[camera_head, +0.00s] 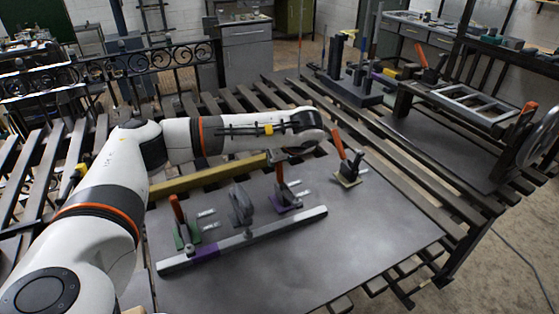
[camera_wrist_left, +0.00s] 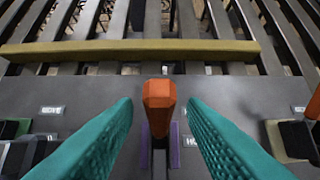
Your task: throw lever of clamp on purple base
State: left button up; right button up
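The clamp on the purple base (camera_head: 284,207) stands on the grey plate behind the long metal bar. Its orange lever (camera_head: 279,173) points upward. In the left wrist view the lever's orange handle (camera_wrist_left: 158,100) rises between the two teal fingers, with visible gaps on both sides. Purple edges of the base (camera_wrist_left: 174,135) show beside the lever's dark stem. My left gripper (camera_wrist_left: 160,110) is open around the handle, not closed on it. In the head view the gripper is mostly hidden by my left wrist. My right gripper is in neither view.
A green-base clamp (camera_head: 187,240) and a grey part (camera_head: 241,206) stand to the left. A yellow-base clamp (camera_head: 348,178) with a raised orange lever stands to the right. The metal bar (camera_head: 260,233) lies in front. A mustard bar (camera_head: 205,179) lies behind. The plate's front right is clear.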

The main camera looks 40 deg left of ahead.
pick_arm(q)
jog(key=b+v, duration=0.2)
jog(key=v, duration=0.8)
jog(key=shift+d+r, duration=0.2)
jog(key=shift+s, duration=0.1)
